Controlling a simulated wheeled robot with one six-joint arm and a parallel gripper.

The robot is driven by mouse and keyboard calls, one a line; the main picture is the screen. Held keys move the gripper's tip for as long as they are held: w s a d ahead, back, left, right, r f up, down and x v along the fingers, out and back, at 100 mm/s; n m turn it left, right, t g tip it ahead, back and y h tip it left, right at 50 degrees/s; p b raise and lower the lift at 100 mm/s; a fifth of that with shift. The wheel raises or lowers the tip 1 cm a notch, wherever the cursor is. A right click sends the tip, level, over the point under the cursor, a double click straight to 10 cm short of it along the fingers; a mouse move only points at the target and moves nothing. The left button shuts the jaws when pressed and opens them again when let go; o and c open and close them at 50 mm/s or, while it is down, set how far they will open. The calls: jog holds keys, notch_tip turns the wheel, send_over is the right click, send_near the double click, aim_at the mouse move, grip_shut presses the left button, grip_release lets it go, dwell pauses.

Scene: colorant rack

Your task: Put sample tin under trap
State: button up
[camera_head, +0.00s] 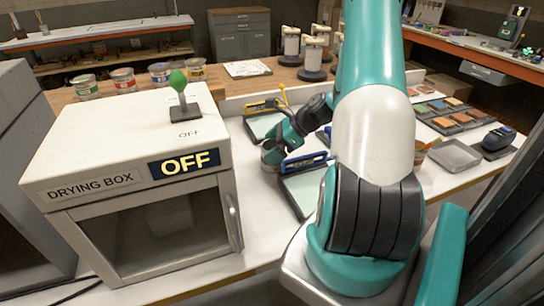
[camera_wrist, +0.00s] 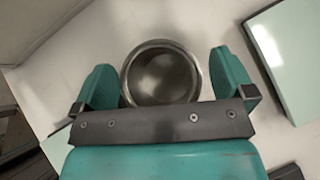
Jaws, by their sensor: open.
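The sample tin (camera_wrist: 162,76) is a round, open metal tin with a dark inside, upright on the white bench. It also shows partly in the head view (camera_head: 271,154), at the end of my arm beside the drying box. My gripper (camera_wrist: 161,62) is open, with one teal finger on each side of the tin. The left finger is very close to the tin's wall; a small gap shows on the right. In the head view my gripper (camera_head: 277,146) points down at the tin. I cannot pick out the trap for sure in either view.
The drying box (camera_head: 125,155), marked OFF, with a green-knobbed lever (camera_head: 182,95) on top, stands left of the tin. Pale panels with blue (camera_head: 305,190) and yellow (camera_head: 262,122) clamps lie close by. Colour trays (camera_head: 445,112) and a grey tray (camera_head: 455,155) are at right.

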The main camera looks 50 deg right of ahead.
jog(key=c, duration=0.9)
jog(key=shift+r, duration=0.15)
jog(key=shift+c, duration=0.2)
